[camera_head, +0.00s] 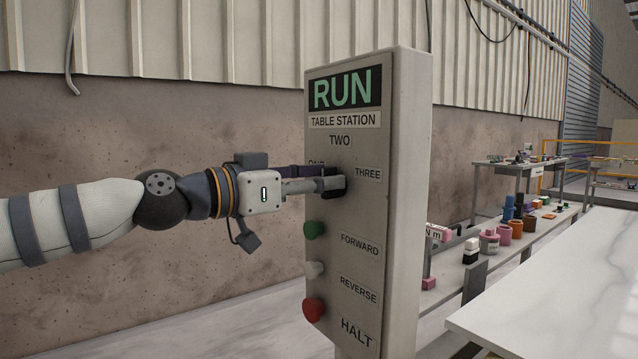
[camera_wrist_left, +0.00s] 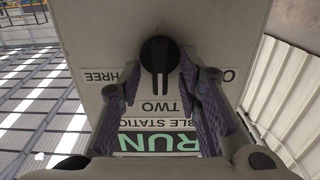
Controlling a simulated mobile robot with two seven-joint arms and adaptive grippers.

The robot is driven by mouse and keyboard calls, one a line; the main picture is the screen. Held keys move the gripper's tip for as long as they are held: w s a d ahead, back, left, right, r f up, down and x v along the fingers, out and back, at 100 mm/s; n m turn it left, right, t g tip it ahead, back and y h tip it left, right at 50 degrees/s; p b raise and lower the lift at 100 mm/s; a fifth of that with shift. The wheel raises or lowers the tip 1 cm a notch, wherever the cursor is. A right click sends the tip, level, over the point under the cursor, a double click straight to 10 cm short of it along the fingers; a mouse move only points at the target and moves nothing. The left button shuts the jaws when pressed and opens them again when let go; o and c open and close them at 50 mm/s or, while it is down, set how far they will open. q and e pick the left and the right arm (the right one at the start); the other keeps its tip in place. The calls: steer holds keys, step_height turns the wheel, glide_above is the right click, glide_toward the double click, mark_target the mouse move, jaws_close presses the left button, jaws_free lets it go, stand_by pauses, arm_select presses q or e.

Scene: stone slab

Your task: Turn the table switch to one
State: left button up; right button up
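The grey control panel (camera_head: 408,200) stands upright and reads RUN, TABLE STATION, with labels TWO, THREE and a partly hidden ONE. Its black round switch knob (camera_wrist_left: 160,52) shows in the left wrist view, where the picture is upside down. The knob's pointer is toward TWO. My left gripper (camera_head: 325,182) is at the panel face and hides most of the knob and the ONE label in the head view. In the wrist view my left gripper (camera_wrist_left: 160,75) is open, with one finger on each side of the knob. Contact cannot be told. My right gripper is not in view.
Below the switch are a green button (camera_head: 314,229), a white button (camera_head: 314,268) and a red button (camera_head: 313,309). A white stone slab (camera_head: 570,270) lies to the right. A shelf with several small objects stands behind it. A wall is behind the panel.

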arm_select(q)
steer(key=shift+w, duration=0.1)
jaws_close()
stand_by(0.3)
steer(key=n, duration=1.1)
steer(key=shift+w+a+f+n, duration=0.15)
steer(key=shift+w+f+n, duration=0.1)
steer(key=shift+w+n, duration=0.05)
steer(key=shift+n, duration=0.3)
jaws_free()
